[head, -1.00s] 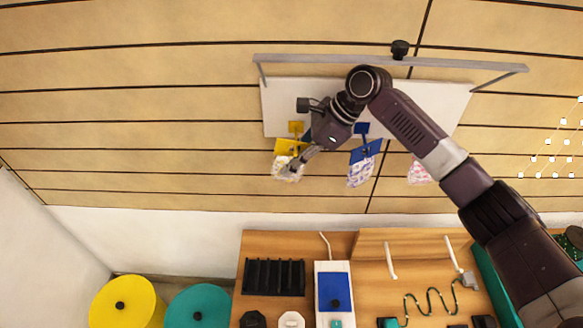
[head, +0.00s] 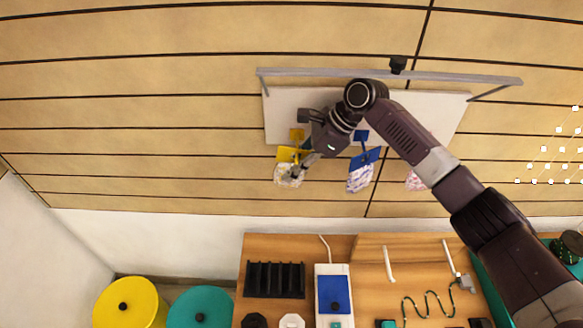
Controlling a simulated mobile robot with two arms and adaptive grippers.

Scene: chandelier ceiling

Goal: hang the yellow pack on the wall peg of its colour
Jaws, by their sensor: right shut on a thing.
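The yellow pack (head: 286,178) has a yellow header card and a pale patterned pouch, and it is at the yellow peg (head: 297,134) on the white wall board (head: 284,103). My right gripper (head: 298,171) is shut on the pack, its fingers in front of the pouch. I cannot tell whether the card's hole is around the peg. A blue-headed pack (head: 361,178) is at the blue peg (head: 361,136) to the right. My left gripper is out of view.
A grey rail (head: 300,73) runs above the board. Below are a wooden bench (head: 375,268), a black rack (head: 274,279), a yellow drum (head: 130,302) and a teal drum (head: 200,307).

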